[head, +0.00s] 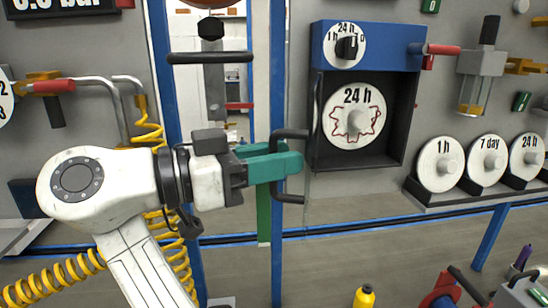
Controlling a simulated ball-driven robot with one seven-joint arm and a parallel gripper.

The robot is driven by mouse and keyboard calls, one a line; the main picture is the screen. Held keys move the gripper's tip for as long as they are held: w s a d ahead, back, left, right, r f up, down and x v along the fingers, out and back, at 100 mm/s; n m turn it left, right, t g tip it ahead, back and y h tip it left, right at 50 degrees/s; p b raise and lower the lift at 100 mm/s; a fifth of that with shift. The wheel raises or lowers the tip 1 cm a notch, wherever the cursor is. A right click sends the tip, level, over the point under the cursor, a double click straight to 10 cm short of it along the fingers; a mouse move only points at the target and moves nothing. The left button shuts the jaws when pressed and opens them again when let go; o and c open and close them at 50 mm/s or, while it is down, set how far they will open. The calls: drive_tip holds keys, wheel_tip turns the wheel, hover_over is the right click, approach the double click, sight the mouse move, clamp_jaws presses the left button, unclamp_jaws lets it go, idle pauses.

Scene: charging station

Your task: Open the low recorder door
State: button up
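The low recorder (365,160) is a dark box under a blue panel, with a round 24 h chart (353,116) inside. Its door (308,190) appears as a thin, nearly edge-on pane at the box's left side, swung out from the front. A black D-shaped handle (290,199) projects left from the door. My gripper (285,164), with green fingers, is at the middle of the handle. The fingers appear closed around its vertical bar, which they hide there. The exact contact is hard to see.
A blue post (277,245) stands just behind the gripper. A round knob (347,47) is on the blue panel above. Chart discs labelled 1 h (440,165), 7 day (487,160) and 24 h (526,155) stand on a rack at right. A yellow bottle (364,297) is below.

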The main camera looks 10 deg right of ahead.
drive_tip(key=shift+a, duration=0.1)
drive_tip(key=b+v, duration=0.1)
drive_tip(key=v, duration=0.9)
drive_tip(key=shift+s+a, duration=0.15)
drive_tip(key=shift+a, duration=0.15)
